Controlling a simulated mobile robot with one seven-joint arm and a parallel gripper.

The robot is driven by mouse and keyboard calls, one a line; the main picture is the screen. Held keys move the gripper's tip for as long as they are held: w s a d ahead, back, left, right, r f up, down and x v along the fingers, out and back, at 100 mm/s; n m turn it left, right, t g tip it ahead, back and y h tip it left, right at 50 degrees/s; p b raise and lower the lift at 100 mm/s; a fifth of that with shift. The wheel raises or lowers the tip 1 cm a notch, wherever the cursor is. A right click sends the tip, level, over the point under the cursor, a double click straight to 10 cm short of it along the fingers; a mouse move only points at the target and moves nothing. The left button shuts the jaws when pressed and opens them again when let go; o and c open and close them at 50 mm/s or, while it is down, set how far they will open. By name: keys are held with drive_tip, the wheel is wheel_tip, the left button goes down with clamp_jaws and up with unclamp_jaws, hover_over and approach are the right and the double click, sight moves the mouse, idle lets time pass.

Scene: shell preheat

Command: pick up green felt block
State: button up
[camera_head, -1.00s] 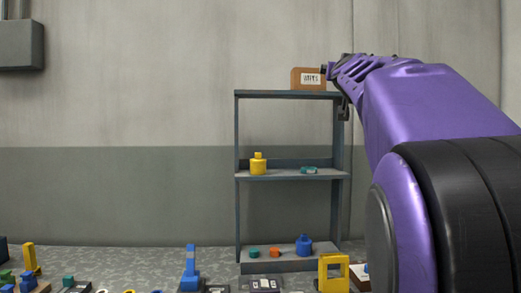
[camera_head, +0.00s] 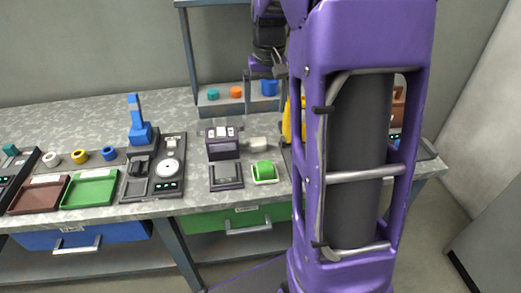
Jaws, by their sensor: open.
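A green block (camera_head: 264,171), which looks like the felt block, sits in a small pale holder at the front of the workbench, right of centre. Its texture is too small to make out. My gripper (camera_head: 266,78) hangs behind and above it, in front of the shelf unit, pointing down with its fingers apart. It is open and empty, and clear of the green block. My purple arm hides the bench to the right of the block.
A dark boxy device (camera_head: 222,143) stands left of the block, with a pale rounded item (camera_head: 257,144) behind the block. A scale-like device (camera_head: 167,168), blue stand (camera_head: 140,133), green tray (camera_head: 91,188) and brown tray (camera_head: 39,194) lie farther left. A yellow frame is partly hidden by my arm.

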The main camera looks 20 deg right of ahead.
drive_tip(key=s+f+g, duration=0.1)
drive_tip(key=b, duration=0.2)
hover_over(265, 165)
drive_tip(key=f, duration=1.2)
drive_tip(key=shift+w+d+f, duration=0.1)
drive_tip(key=shift+d+f, duration=0.05)
drive_tip(key=shift+d, duration=0.25)
drive_tip(key=f, duration=0.2)
drive_tip(key=a+f+b, duration=0.1)
drive_tip(key=f, duration=0.1)
drive_tip(key=shift+s+f, duration=0.15)
drive_tip(key=shift+s, duration=0.05)
drive_tip(key=shift+f, duration=0.45)
drive_tip(key=c, duration=1.4)
drive_tip(key=shift+d+r, duration=0.1)
drive_tip(key=shift+c, duration=0.2)
